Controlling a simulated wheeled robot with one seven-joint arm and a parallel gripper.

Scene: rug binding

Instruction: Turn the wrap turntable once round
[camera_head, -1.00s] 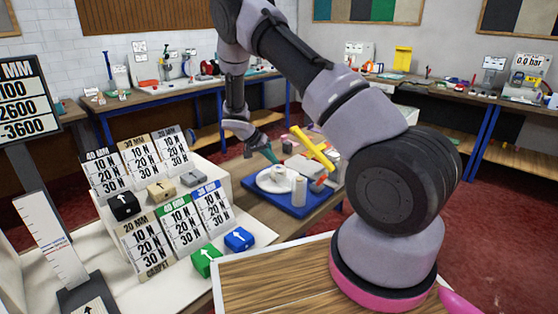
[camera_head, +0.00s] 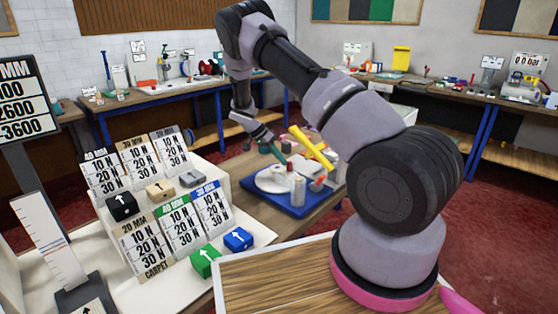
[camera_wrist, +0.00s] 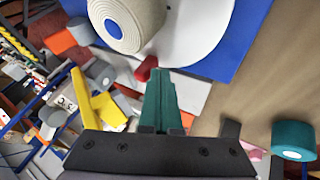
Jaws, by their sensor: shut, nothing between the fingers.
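The wrap turntable is a white round disc (camera_head: 268,183) on a blue base (camera_head: 293,209) on the bench. In the wrist view the disc (camera_wrist: 208,45) fills the top middle, with the blue base (camera_wrist: 254,22) around its edge. A beige roll with a blue core (camera_wrist: 142,12) stands over the disc's left part. A small red knob (camera_wrist: 147,68) shows at the disc's near edge. My gripper (camera_wrist: 160,73) has teal fingers, shut and empty, with the tips beside the red knob; contact cannot be told. In the head view my gripper (camera_head: 273,150) is above and behind the disc.
A yellow tool (camera_head: 314,148) and small items crowd the bench right of the disc. A teal roll (camera_wrist: 292,139) shows in the wrist view. A stepped display with coloured blocks (camera_head: 239,239) stands at the front left. Bare brown bench (camera_wrist: 240,95) lies beside the blue base.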

